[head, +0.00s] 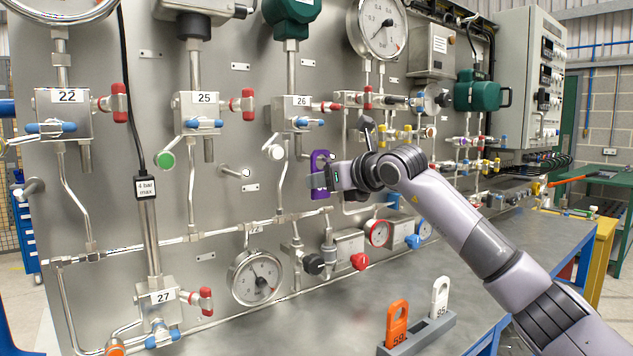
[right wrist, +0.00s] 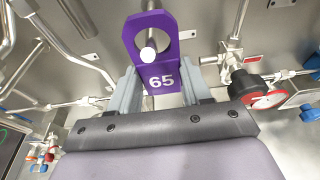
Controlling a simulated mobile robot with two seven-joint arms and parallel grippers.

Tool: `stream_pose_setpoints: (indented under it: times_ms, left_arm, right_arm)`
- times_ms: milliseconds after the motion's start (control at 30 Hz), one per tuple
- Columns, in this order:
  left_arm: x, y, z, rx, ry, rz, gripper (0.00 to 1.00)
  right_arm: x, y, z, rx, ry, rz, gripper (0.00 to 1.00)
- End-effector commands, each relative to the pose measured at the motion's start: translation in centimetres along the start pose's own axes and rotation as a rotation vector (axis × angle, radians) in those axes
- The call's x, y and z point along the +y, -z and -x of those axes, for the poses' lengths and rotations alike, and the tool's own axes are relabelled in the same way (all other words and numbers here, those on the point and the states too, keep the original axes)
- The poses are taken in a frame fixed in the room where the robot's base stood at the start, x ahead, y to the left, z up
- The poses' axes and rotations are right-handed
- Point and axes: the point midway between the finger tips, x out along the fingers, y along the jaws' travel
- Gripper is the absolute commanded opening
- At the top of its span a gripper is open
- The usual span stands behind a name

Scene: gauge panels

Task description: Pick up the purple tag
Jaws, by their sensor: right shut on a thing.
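The purple tag (head: 316,160) is upright against the grey gauge panel in the head view, with a hole in its upper part. In the right wrist view the tag (right wrist: 158,67) shows the number 65, and a round white peg end (right wrist: 148,52) shows through its hole. I cannot tell whether the tag's weight hangs on that peg. My right gripper (head: 322,180) is shut on the lower part of the tag; its two fingers also show at the tag's sides in the right wrist view (right wrist: 160,88). My left gripper is not in view.
A grey stand (head: 425,337) on the bench (head: 345,300) holds an orange tag (head: 397,325) and a white tag (head: 440,297). Pipes, valves and a lower gauge (head: 256,277) surround the tag. A bare peg (head: 245,172) sticks out to the left.

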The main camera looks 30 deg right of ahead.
Motion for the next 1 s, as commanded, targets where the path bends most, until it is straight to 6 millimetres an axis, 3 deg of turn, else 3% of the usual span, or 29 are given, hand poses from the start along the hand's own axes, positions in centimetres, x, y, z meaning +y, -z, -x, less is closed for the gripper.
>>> stream_pose_setpoints:
  times_ms: [1000]
  left_arm:
    - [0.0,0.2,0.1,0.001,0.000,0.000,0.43]
  right_arm:
    - [0.0,-1.1,1.7,0.000,0.001,-0.001,0.31]
